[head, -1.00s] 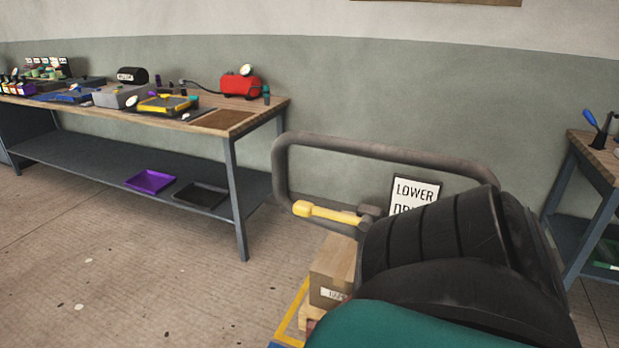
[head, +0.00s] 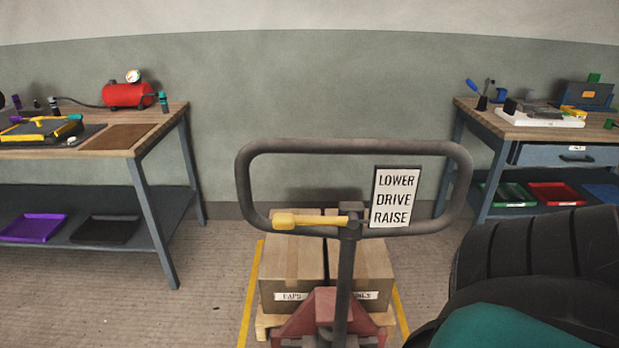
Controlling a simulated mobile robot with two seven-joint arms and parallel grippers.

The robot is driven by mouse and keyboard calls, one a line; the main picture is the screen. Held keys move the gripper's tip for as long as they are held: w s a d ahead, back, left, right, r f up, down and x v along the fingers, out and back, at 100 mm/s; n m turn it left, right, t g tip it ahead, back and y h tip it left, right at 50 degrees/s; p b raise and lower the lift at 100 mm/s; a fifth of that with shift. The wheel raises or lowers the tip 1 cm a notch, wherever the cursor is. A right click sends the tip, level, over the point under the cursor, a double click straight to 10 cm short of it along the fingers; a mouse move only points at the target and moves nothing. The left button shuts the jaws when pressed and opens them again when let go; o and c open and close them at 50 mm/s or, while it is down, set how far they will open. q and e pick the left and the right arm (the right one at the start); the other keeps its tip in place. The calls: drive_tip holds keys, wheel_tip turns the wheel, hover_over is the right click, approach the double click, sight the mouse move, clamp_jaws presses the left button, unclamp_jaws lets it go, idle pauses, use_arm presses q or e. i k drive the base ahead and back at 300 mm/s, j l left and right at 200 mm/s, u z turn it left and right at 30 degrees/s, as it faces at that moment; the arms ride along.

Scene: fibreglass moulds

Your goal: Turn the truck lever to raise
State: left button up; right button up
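The pallet truck's grey loop handle (head: 355,147) stands upright in front of me in the head view. Its yellow lever (head: 300,220) sticks out to the left from the hub at the top of the shaft (head: 345,275), roughly level. A white sign (head: 395,198) reading LOWER, DRIVE, RAISE from top to bottom is fixed inside the loop, right of the hub. My black and teal arm fills the lower right corner. Neither gripper's fingers show.
Cardboard boxes (head: 290,262) sit on a wooden pallet behind the shaft, within yellow floor lines (head: 250,290). A workbench (head: 130,140) stands at left and another bench (head: 520,130) at right. Open floor lies between the left bench and the truck.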

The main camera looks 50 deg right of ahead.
sight(285, 222)
drive_tip(key=i+j+z, duration=0.15)
drive_tip(key=z, duration=0.25)
drive_tip(key=i+j+z, duration=0.15)
drive_tip(key=z, duration=0.25)
drive_tip(key=i+j+z, duration=0.1)
drive_tip(key=j+z, duration=0.3)
drive_tip(key=i+j+z, duration=0.1)
drive_tip(key=j+z, duration=0.15)
drive_tip(key=z, duration=0.15)
drive_tip(key=j+z, duration=0.3)
drive_tip(key=z, duration=0.15)
